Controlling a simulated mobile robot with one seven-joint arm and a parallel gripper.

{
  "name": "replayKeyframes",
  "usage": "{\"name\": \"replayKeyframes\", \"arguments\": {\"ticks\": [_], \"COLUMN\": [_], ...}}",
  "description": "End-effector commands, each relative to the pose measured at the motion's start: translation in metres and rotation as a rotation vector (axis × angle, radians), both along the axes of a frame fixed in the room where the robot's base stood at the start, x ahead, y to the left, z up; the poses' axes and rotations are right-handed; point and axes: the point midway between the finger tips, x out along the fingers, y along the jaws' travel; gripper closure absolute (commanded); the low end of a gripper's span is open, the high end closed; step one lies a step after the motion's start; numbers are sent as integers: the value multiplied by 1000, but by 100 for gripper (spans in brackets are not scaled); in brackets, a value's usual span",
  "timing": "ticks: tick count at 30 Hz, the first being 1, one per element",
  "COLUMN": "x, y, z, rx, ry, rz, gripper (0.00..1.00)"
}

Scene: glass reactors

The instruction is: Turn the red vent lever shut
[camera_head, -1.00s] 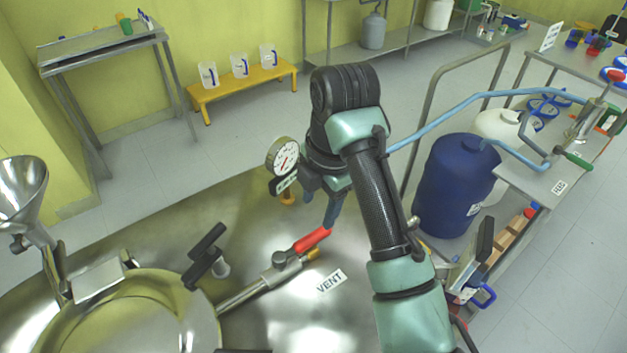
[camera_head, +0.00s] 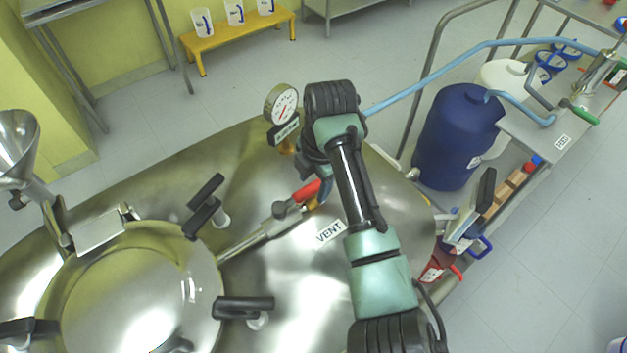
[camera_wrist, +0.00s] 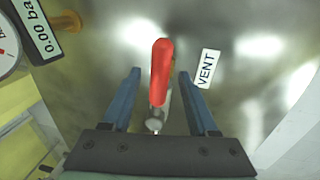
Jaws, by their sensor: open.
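The red vent lever (camera_head: 306,191) sits on a metal vent valve (camera_head: 272,222) on top of the steel reactor lid (camera_head: 290,290). In the head view the lever lies roughly in line with the valve's pipe. In the wrist view the red lever (camera_wrist: 161,72) points up the picture, between the two blue fingers of my gripper (camera_wrist: 157,75). My gripper is open, with a gap on each side of the lever. In the head view my arm hides most of the gripper; a blue finger (camera_head: 324,192) shows beside the lever's end. The VENT label (camera_head: 330,231) is beside the valve.
A pressure gauge (camera_head: 282,105) with a display stands just behind my gripper. Black clamp knobs (camera_head: 206,207) surround the round hatch (camera_head: 135,290) to the left. A blue drum (camera_head: 459,137) and a cart stand right of the reactor.

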Motion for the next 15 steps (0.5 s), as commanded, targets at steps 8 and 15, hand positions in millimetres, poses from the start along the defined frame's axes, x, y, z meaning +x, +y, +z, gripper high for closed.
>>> {"name": "replayKeyframes", "arguments": {"ticks": [8, 15], "x": [1, 1], "y": [0, 0], "z": [-4, -4], "rx": [1, 1], "ry": [-1, -1], "rz": [0, 0], "gripper": [40, 73]}}
